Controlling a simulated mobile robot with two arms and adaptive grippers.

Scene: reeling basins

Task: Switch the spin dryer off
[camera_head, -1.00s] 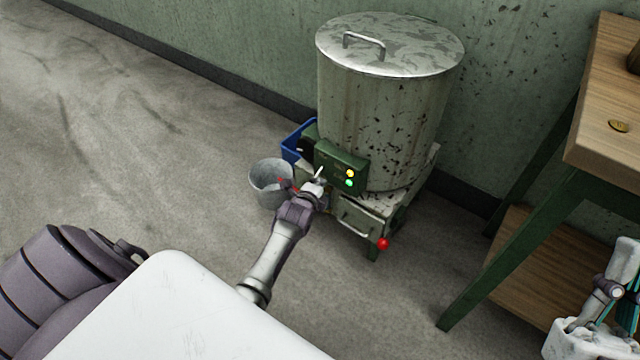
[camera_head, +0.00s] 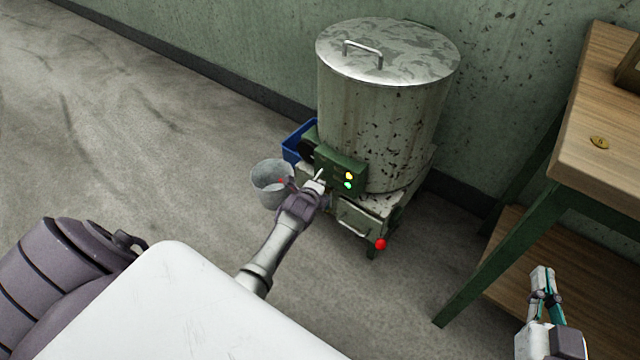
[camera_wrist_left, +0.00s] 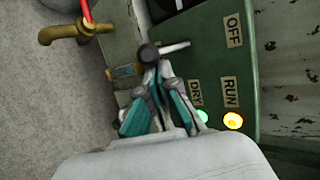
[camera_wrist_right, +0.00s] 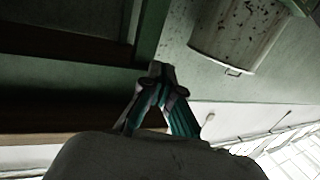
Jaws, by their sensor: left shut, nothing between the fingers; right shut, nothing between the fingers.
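The spin dryer (camera_head: 385,120) is a stained metal drum with a closed, handled lid, on a low stand. Its green control box (camera_head: 338,168) has a lit yellow lamp and a lit green lamp. In the left wrist view, the yellow lamp (camera_wrist_left: 233,121) is by a RUN label, the green lamp (camera_wrist_left: 202,116) by DRY, and an OFF label (camera_wrist_left: 233,30) is farther up. A pale switch lever (camera_wrist_left: 176,47) sticks out beside my left gripper (camera_wrist_left: 150,54), which is shut; I cannot tell whether they touch. My right gripper (camera_head: 542,274) is shut, near the table.
A grey bucket (camera_head: 270,182) and a blue bin (camera_head: 298,140) stand left of the dryer. A brass tap (camera_wrist_left: 75,32) shows in the left wrist view. A wooden table (camera_head: 605,100) with a lower shelf is at the right. The floor at left is clear.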

